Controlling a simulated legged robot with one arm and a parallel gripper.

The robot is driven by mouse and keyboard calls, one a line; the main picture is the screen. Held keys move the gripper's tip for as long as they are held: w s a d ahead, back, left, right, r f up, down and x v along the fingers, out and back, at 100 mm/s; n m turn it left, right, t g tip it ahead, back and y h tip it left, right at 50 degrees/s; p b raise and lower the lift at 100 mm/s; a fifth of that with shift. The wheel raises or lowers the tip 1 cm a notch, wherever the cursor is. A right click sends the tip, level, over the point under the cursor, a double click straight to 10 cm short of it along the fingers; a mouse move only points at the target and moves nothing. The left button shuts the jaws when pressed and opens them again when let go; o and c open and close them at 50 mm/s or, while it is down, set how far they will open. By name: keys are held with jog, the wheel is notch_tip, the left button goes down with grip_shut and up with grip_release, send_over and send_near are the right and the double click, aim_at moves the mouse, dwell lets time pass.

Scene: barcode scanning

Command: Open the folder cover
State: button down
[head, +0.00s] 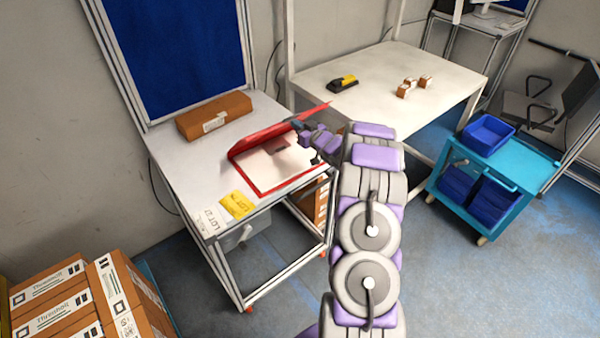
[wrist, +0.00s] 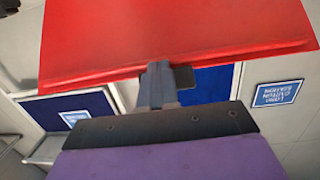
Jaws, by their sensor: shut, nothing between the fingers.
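The red folder (head: 262,187) lies on the white table on the left in the head view. Its red cover (head: 262,138) is lifted and stands tilted at the far side, with white pages showing below it. My gripper (head: 300,127) is at the right part of the raised cover. In the wrist view the cover (wrist: 180,40) fills the top, and the shut fingers (wrist: 158,75) overlap its edge. I cannot tell whether they touch it.
A brown box (head: 214,116) stands behind the folder on the white table (head: 190,165). Yellow and white lot labels (head: 238,204) lie at its front. A second table (head: 400,75) holds a yellow-black scanner (head: 343,83) and small boxes. A blue cart (head: 500,170) stands right.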

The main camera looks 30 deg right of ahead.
jog(key=shift+w+r+p, duration=1.55)
jog(key=shift+w+r, duration=0.2)
jog(key=shift+w, duration=0.05)
jog(key=shift+w+r+p, duration=0.4)
jog(key=shift+w+p, duration=0.05)
jog(key=shift+p, duration=0.05)
jog(key=shift+w+a+r+p, duration=0.1)
jog(key=shift+w+r+p, duration=0.35)
jog(key=shift+w+p, duration=0.35)
jog(key=shift+w+r+p, duration=0.4)
jog(key=shift+w+p, duration=0.25)
jog(key=shift+w, duration=0.2)
jog(key=shift+w+a+r+p, duration=0.1)
jog(key=shift+w+r+p, duration=0.35)
jog(key=shift+w+p, duration=0.35)
